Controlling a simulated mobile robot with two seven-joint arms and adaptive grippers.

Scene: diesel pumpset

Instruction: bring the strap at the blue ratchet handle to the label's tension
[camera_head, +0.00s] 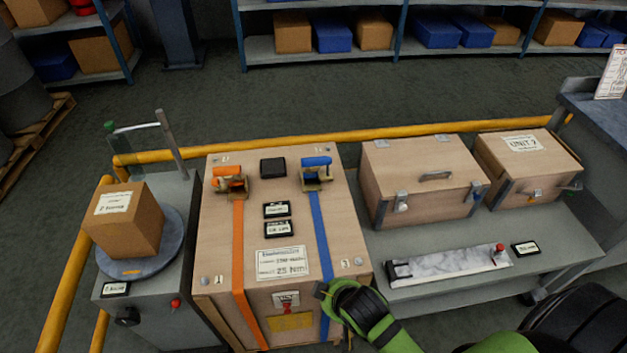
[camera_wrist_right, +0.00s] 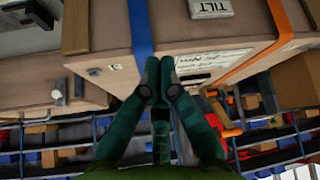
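A wooden crate (camera_head: 215,270) carries an orange strap (camera_head: 239,250) and a blue strap (camera_head: 320,235) running front to back. The blue ratchet handle (camera_head: 316,162) sits at the back right of its top, the orange ratchet handle (camera_head: 227,171) at the back left. A white label (camera_head: 282,263) reading about 25 Nm lies between the straps. My right gripper (camera_head: 322,290) is at the crate's front right, beside the blue strap and well short of its handle. In the wrist view its fingertips (camera_wrist_right: 158,76) are together, with nothing visible between them. My left gripper is out of view.
Two small dark displays (camera_head: 277,211) and a black box (camera_head: 273,168) lie on the crate top. A cardboard box (camera_head: 127,221) stands on a round plate at left. Two wooden cases (camera_head: 424,180) stand at right on a grey bench. A yellow rail (camera_head: 260,140) runs behind.

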